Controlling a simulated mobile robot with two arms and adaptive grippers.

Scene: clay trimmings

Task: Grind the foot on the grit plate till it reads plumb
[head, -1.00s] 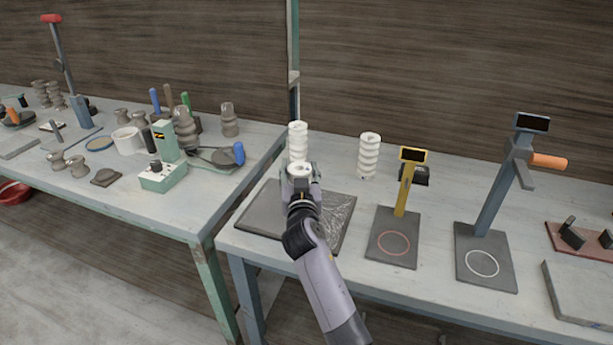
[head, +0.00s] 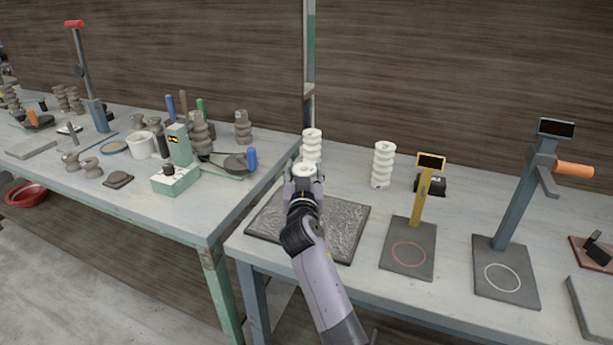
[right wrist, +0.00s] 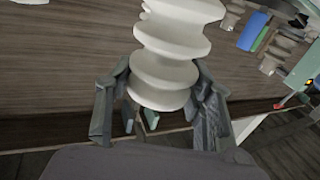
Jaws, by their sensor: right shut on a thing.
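My right gripper (head: 304,188) is shut on a white ribbed ceramic piece (head: 303,170) over the back part of the dark, rough grit plate (head: 335,228). In the right wrist view the gripper (right wrist: 160,112) has a finger on each side of the ribbed piece (right wrist: 168,55). The arm hides the piece's lower end, so I cannot tell whether its foot touches the plate. A yellow gauge stand (head: 423,195) has a dark base with a red ring. No reading is legible on its small screen (head: 431,162). My left gripper is out of view.
A blue stand (head: 515,205) with an orange handle is at the right. The left bench (head: 150,210) holds brown pieces and a green box (head: 175,180).

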